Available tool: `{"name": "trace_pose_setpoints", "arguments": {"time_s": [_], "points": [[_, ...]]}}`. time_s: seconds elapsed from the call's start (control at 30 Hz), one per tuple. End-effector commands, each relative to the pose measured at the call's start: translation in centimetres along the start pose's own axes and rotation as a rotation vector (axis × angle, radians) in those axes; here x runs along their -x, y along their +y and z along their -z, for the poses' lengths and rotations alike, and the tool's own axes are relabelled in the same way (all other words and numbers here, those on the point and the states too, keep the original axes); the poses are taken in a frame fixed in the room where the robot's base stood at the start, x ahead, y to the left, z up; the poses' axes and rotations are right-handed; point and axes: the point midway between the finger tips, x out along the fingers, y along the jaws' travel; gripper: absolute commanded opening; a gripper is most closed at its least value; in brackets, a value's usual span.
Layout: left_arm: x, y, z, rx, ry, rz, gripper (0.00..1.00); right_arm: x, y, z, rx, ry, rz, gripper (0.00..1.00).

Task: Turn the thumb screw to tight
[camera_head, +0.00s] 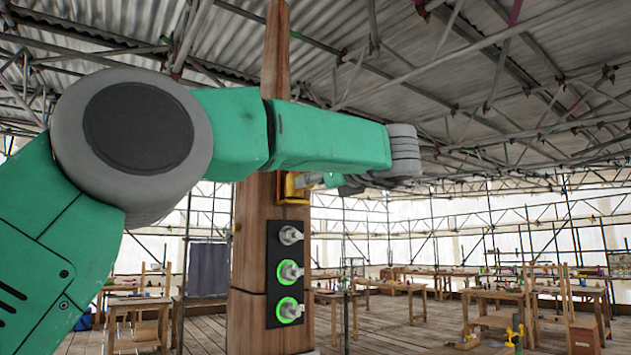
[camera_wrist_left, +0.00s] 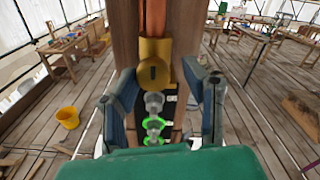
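A black panel (camera_head: 272,248) on a wooden post carries three grey thumb screws in a column. The top screw (camera_head: 290,235) has no lit ring; the middle screw (camera_head: 289,272) and bottom screw (camera_head: 289,310) have green rings. A yellow fitting (camera_head: 291,196) sits on the post above the panel. My left gripper (camera_head: 330,181) is partly hidden by my arm, level with this fitting. In the left wrist view the gripper (camera_wrist_left: 161,75) is open, its fingers spread either side of the yellow fitting (camera_wrist_left: 153,70) and the screws. Nothing shows between the fingertips in grip. My right gripper is out of view.
The wooden post (camera_head: 258,275) rises through the head view, partly covered by my left arm. Workbenches (camera_head: 500,296) stand well behind on a plank floor. A yellow bucket (camera_wrist_left: 68,118) stands on the floor at left in the wrist view. Space around the panel looks clear.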

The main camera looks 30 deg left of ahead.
Motion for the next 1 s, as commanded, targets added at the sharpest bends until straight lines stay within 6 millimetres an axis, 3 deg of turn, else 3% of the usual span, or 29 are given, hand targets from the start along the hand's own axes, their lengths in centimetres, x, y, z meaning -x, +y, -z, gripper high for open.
{"name": "trace_pose_setpoints", "arguments": {"time_s": [0.03, 0.1, 0.73, 1.0], "points": [[-0.15, -0.05, 0.01, 0.000, 0.001, 0.004, 0.14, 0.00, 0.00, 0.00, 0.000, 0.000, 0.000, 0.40], [-0.46, -0.01, 0.05, 0.001, 0.003, 0.006, 0.00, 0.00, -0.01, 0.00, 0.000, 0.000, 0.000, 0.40], [-1.09, -0.06, 0.37, -0.011, 0.007, 0.001, 0.00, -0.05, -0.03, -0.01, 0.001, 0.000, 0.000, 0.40], [-1.12, -0.06, 0.62, -0.121, 0.009, 0.001, 0.00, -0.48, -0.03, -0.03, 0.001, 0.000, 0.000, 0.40]]}}
